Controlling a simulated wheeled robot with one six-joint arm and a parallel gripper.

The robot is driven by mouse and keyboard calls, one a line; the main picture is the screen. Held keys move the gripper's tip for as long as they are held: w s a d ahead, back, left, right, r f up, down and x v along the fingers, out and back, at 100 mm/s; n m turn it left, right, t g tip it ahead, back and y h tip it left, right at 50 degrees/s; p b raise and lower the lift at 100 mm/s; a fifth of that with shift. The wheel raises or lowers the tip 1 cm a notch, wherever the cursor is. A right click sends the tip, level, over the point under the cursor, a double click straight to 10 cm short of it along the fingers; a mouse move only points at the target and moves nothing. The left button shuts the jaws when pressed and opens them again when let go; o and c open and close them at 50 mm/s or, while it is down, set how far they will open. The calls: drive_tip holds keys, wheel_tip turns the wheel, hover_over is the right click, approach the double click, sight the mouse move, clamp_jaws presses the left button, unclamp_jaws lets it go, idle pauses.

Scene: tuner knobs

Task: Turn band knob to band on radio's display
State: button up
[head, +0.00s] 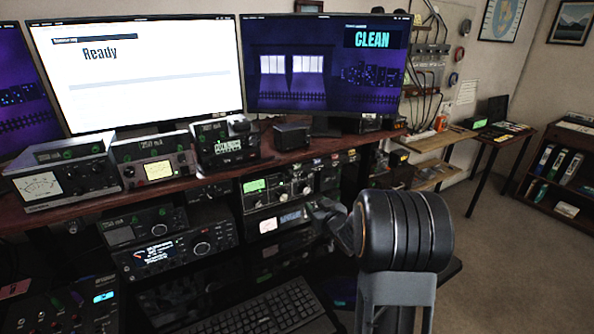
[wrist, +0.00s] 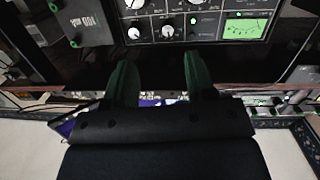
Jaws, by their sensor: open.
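A black radio with a lit green display (head: 255,186) and several knobs (head: 305,186) stands under the shelf in the head view. In the wrist view its panel shows upside down at the top, with the green display (wrist: 244,29) at right and white-faced knobs (wrist: 167,31) at centre and left. The display text is too small to read, and I cannot tell which knob is the band knob. My gripper (wrist: 160,62) is open and empty, its two dark green fingers apart and pointing at the panel below the knobs in the picture. In the head view my arm partly hides it.
Several other radios and meters (head: 160,170) line the wooden shelf (head: 75,208) and the space below it. A keyboard (head: 265,310) lies in front. Open floor (head: 500,250) is at right.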

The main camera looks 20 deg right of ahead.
sight(295, 180)
drive_tip(key=w+p, duration=0.1)
drive_tip(key=w, duration=0.3)
drive_tip(key=w+a+r+t+y+p, duration=0.1)
drive_tip(key=w, duration=0.4)
drive_tip(key=w+y+p, duration=0.1)
drive_tip(key=w, duration=0.3)
drive_tip(key=shift+w+a+r+n+t, duration=0.2)
drive_tip(key=shift+w+n+t, duration=0.1)
drive_tip(key=shift+w+n, duration=0.1)
drive_tip(key=c, duration=0.9)
